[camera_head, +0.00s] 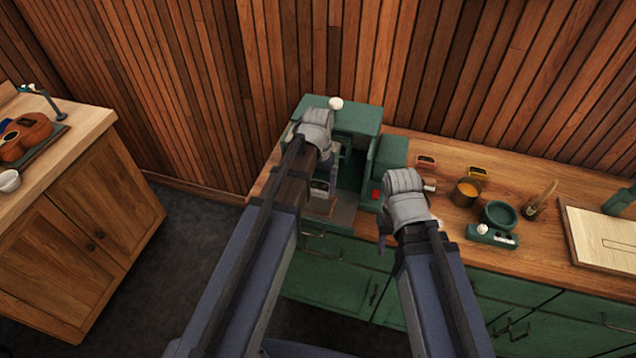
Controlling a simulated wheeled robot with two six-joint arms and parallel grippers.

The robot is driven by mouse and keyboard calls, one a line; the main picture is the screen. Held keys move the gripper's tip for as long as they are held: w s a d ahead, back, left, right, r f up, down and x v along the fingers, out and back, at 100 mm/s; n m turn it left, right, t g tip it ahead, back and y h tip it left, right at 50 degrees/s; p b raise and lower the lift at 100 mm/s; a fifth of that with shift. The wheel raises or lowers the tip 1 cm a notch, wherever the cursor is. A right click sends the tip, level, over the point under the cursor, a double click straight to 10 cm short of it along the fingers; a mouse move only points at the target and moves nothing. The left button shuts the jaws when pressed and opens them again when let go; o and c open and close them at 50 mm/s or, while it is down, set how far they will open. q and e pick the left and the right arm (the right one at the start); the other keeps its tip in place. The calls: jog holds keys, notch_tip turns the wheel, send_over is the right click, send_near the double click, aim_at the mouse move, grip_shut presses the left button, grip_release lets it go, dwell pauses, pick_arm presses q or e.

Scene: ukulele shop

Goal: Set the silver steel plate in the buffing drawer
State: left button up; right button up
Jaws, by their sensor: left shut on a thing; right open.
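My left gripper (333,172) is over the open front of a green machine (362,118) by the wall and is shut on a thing. My own arm hides much of this grip. A small pale silver piece, seemingly the steel plate (320,186), shows just below the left wrist; I cannot tell whether it touches the surface under it. My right gripper (382,238) is open, near the counter's front edge to the right of the machine.
Green cabinets (335,268) are below. A wooden cabinet (85,235) with a ukulele (25,136) stands left.

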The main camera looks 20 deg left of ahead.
aim_at(318, 205)
pick_arm(q)
jog(key=shift+f, duration=0.1)
notch_tip(318, 205, down, 6)
jog(key=b, duration=0.6)
jog(key=shift+f+b, duration=0.2)
jog(key=shift+b, duration=0.1)
dwell(0.5)
jog(key=o, duration=1.2)
jog(key=shift+r, duration=0.2)
notch_tip(318, 205, up, 7)
jog(key=p, duration=0.7)
jog(key=shift+f, duration=0.1)
